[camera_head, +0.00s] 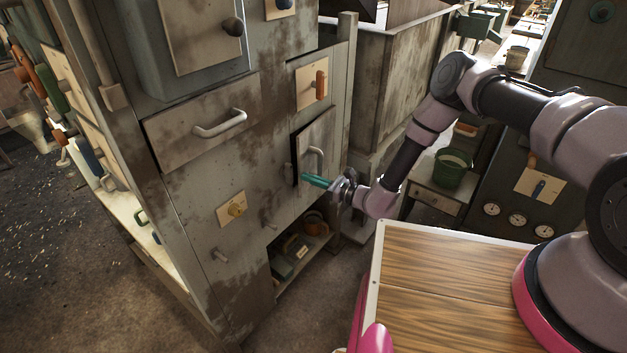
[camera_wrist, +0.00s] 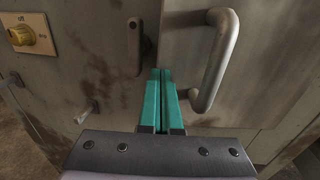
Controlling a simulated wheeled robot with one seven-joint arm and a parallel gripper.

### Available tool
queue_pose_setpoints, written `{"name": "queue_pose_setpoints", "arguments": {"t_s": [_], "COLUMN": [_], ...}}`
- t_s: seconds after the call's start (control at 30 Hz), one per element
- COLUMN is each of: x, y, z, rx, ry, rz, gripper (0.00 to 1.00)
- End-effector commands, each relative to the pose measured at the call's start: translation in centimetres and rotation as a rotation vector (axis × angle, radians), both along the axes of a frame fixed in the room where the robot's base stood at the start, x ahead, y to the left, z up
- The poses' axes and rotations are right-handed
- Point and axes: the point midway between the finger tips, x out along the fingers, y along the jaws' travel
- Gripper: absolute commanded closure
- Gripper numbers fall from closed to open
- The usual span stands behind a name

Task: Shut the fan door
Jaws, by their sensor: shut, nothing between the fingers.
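A small grey door with a curved metal handle, which I take to be the fan door (camera_head: 322,138), is in the lower right of the worn cabinet's front. A dark strip along its left side suggests that it stands slightly ajar. In the wrist view the door (camera_wrist: 260,75) fills the right, with its handle (camera_wrist: 216,62) upright. My gripper (camera_head: 306,177) has teal fingers, shut and empty, at the door's lower left edge. In the wrist view the fingertips (camera_wrist: 160,72) are left of the handle. I cannot tell whether they touch the door.
A dark latch-like piece (camera_wrist: 138,48) is just left of the fingertips. A yellow knob (camera_head: 236,209) is on the cabinet, left of the door. An open shelf (camera_head: 288,265) with several items lies below. A drawer (camera_head: 202,125) is at upper left. A green bucket (camera_head: 452,168) stands at right.

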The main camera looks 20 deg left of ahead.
Motion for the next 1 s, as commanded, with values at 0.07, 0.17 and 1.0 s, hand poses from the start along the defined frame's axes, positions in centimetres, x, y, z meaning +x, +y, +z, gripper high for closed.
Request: {"name": "queue_pose_setpoints", "arguments": {"t_s": [0.07, 0.17, 1.0], "x": [0.0, 0.0, 1.4], "y": [0.0, 0.1, 3.0], "z": [0.0, 0.0, 0.2], "rx": [0.0, 0.0, 0.002], "ry": [0.0, 0.0, -0.004], "rz": [0.0, 0.0, 0.001], "gripper": [1.0, 1.0, 1.0]}}
